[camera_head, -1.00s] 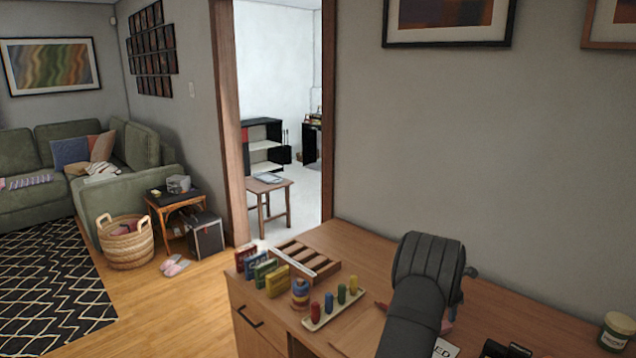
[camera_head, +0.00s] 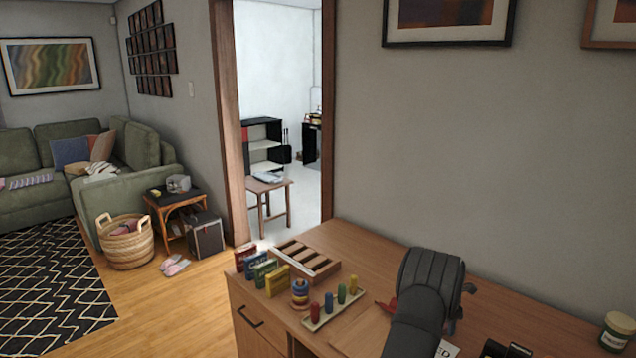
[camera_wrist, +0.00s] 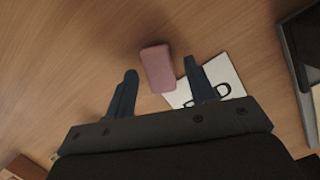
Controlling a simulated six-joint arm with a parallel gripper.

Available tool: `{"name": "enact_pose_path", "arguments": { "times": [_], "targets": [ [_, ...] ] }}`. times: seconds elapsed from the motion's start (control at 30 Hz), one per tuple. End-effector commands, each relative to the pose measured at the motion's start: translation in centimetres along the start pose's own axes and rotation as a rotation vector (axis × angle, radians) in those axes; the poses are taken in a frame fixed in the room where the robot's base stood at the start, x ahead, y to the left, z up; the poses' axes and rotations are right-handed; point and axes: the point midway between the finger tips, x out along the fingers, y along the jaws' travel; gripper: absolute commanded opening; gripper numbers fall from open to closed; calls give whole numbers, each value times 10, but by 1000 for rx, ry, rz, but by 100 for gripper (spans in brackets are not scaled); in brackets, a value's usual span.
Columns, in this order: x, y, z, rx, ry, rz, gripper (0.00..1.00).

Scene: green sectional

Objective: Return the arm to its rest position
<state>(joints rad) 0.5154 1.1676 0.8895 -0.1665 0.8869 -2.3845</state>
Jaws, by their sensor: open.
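My arm (camera_head: 430,290) reaches over the wooden desk (camera_head: 375,255) in the head view, and its dark links hide the fingers there. In the wrist view my gripper (camera_wrist: 163,88) is open, its two blue fingers apart. A pink block (camera_wrist: 157,68) lies on the desk just beyond and between the fingertips, and nothing shows held. A white card with black letters (camera_wrist: 222,72) lies beside it, partly behind the right finger. A corner of the card also shows in the head view (camera_head: 446,349).
To the left on the desk are a slotted wooden tray (camera_head: 308,258), several coloured boxes (camera_head: 265,272), a ring stacker (camera_head: 299,293) and a peg board (camera_head: 332,310). A labelled jar (camera_head: 616,331) stands at the right. A dark object (camera_wrist: 300,60) edges the wrist view. The desk's back middle is clear.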

Motion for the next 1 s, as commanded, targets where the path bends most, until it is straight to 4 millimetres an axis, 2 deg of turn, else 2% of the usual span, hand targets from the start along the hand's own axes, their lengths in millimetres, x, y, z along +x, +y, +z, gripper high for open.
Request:
{"name": "enact_pose_path", "arguments": {
  "times": [0.03,0.17,0.83,0.87,1.0],
  "targets": [
    [-18,3,8,1,-11,8,50],
    [-44,3,13,1,-11,7,50],
    [-110,-112,41,4,-9,5,50],
    [-112,-114,40,7,-8,4,50],
    [-108,-97,22,73,-8,-9,50]
  ]
}}
